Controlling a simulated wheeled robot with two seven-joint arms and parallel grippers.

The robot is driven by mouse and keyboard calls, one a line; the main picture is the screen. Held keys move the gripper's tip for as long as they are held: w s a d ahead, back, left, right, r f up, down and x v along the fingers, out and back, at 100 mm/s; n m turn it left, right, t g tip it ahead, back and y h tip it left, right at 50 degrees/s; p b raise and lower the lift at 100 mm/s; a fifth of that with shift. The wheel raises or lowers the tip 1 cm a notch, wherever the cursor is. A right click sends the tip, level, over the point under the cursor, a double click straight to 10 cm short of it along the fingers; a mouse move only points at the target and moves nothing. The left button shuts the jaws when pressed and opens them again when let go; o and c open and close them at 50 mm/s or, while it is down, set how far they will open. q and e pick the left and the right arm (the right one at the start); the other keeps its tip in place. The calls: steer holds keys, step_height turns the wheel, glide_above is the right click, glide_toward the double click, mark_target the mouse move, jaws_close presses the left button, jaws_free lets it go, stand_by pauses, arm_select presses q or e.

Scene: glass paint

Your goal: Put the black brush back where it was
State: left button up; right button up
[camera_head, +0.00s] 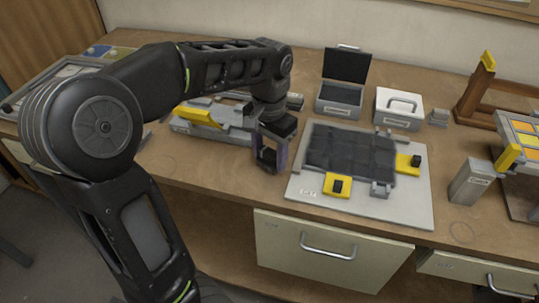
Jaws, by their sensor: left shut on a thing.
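My left gripper (270,160) comes down from the arm at upper left. It is over the wooden table, between a grey holder with a yellow bar and the grey board. It is shut on a small dark thing, which seems to be the black brush (266,157); the fingers and wrist hide most of it. The grey holder (182,126) with its yellow bar (203,116) is just left of the gripper and partly behind my arm. My right gripper is not in view.
The grey board (417,207) carries a dark tiled panel (350,150) and yellow clamps. Behind it are an open black-lidded box (340,103) and a white box (398,108). A grey block (468,183) and wooden stand (480,95) are at right. The table front left of the board is clear.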

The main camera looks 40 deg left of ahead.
mark_target(270, 152)
arm_select(q)
steer(key=shift+f, duration=0.25)
steer(key=shift+f, duration=0.2)
steer(key=o, duration=1.4)
steer(key=shift+o, duration=0.2)
steer(key=shift+r, duration=0.15)
steer(key=shift+r, duration=0.15)
step_height(270, 152, up, 7)
steer(key=shift+r, duration=0.2)
step_height(270, 152, up, 4)
steer(key=p, duration=0.4)
steer(key=shift+r+p, duration=0.25)
steer(key=shift+p, duration=0.15)
